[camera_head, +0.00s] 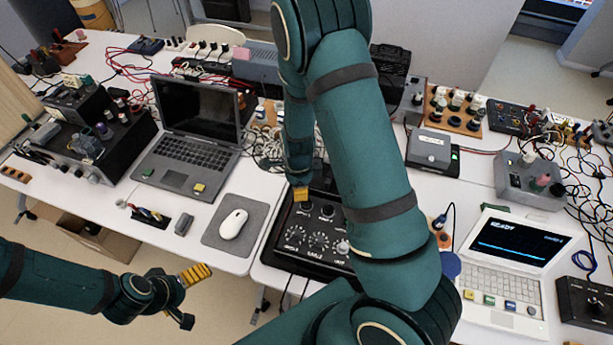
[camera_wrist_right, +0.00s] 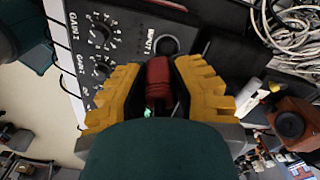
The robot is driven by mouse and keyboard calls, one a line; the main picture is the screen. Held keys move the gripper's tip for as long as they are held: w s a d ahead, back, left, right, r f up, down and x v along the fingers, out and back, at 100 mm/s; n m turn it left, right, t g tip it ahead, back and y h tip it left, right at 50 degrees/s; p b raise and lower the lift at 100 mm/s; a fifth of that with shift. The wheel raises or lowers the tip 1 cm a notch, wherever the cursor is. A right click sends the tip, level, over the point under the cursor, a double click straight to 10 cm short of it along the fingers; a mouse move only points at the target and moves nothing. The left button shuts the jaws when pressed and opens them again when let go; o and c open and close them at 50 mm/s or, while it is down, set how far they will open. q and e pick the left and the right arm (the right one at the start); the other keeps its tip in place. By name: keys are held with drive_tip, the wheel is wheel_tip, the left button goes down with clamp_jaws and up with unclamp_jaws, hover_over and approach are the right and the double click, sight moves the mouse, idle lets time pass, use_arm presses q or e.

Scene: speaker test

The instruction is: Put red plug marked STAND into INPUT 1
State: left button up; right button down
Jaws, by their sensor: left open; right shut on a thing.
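The red plug (camera_wrist_right: 158,76) is between the yellow fingers of my right gripper (camera_wrist_right: 160,82), which is shut on it. No STAND marking can be read. A round dark socket (camera_wrist_right: 167,46) beside the INPUT 1 lettering lies just beyond the plug; whether they touch I cannot tell. The socket belongs to the black control box (camera_head: 285,245) with several knobs, partly hidden by my right arm in the head view. There the yellow tip of my right gripper (camera_head: 300,194) shows over the box's back part; the plug is hidden. My left gripper (camera_head: 192,298) is open and empty, in front of the table.
A white mouse (camera_head: 233,224) on a grey pad and an open laptop (camera_head: 190,140) are left of the box. A pale computer (camera_head: 510,265) with a lit screen stands right. Cables and devices crowd the back and right. Some bare table shows around the laptop.

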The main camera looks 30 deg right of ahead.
drive_tip(key=d+m, duration=0.2)
drive_tip(key=m, duration=0.1)
drive_tip(key=m+b, duration=0.2)
drive_tip(key=b, duration=0.2)
hover_over(306, 205)
drive_tip(key=shift+d+f, duration=0.1)
drive_tip(key=shift+f, duration=3.15)
drive_tip(key=shift+f+b, duration=0.25)
drive_tip(key=shift+b, duration=0.15)
drive_tip(key=c, duration=0.8)
unclamp_jaws()
